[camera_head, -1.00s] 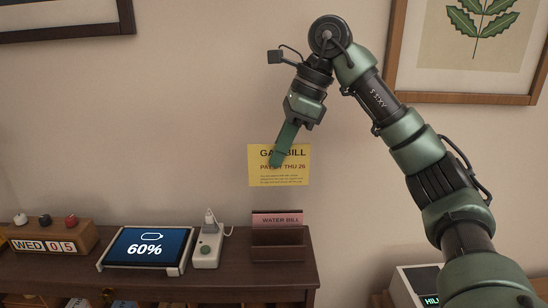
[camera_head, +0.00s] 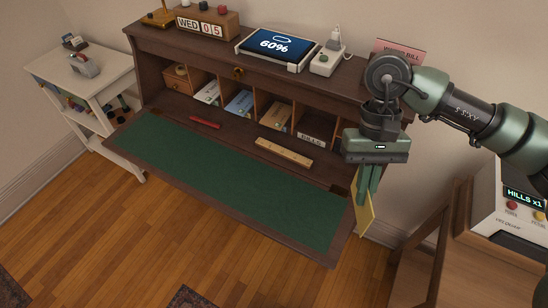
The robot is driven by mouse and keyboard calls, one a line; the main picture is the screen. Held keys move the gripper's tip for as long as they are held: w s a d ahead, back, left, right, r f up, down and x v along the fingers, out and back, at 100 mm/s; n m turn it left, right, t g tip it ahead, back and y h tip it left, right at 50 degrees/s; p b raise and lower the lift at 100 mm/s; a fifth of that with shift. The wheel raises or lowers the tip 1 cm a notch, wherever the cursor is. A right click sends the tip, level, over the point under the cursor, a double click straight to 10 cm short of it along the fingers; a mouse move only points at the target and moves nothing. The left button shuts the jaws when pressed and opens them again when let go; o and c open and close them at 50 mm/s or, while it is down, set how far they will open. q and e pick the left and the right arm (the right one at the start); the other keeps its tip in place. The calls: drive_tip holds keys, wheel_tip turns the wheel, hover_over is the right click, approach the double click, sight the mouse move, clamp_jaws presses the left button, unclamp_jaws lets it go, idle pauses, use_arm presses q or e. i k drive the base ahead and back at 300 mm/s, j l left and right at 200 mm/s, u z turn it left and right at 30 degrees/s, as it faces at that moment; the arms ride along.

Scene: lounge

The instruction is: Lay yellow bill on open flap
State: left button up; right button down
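The yellow bill (camera_head: 365,208) hangs nearly edge-on below my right gripper (camera_head: 367,185), whose green fingers are shut on its upper part. The bill is in the air at the right end of the desk, and its print cannot be read from here. The open flap (camera_head: 225,180) is folded down level at the front of the desk, with a green inlay and dark wooden rim. Its green surface is bare. The gripper and bill show over the flap's right edge; their exact height above it is hard to tell. My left gripper is not in view.
On the desk's inner ledge lie a red pen (camera_head: 205,123) and a wooden ruler (camera_head: 284,152), behind the flap. Pigeonholes hold envelopes. A tablet (camera_head: 277,46) and a pink bill (camera_head: 399,50) are on top. A machine (camera_head: 515,205) stands at the right.

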sight(250, 207)
drive_tip(key=j+z, duration=0.15)
drive_tip(key=z, duration=0.25)
drive_tip(key=i+j+z, duration=0.1)
drive_tip(key=z, duration=0.25)
drive_tip(key=j+z, duration=0.55)
drive_tip(key=j, duration=0.5)
drive_tip(key=j+z, duration=0.1)
drive_tip(key=j, duration=0.6)
drive_tip(key=j+z, duration=0.15)
drive_tip(key=j, duration=0.5)
drive_tip(key=k+j+z, duration=0.15)
drive_tip(key=j, duration=0.5)
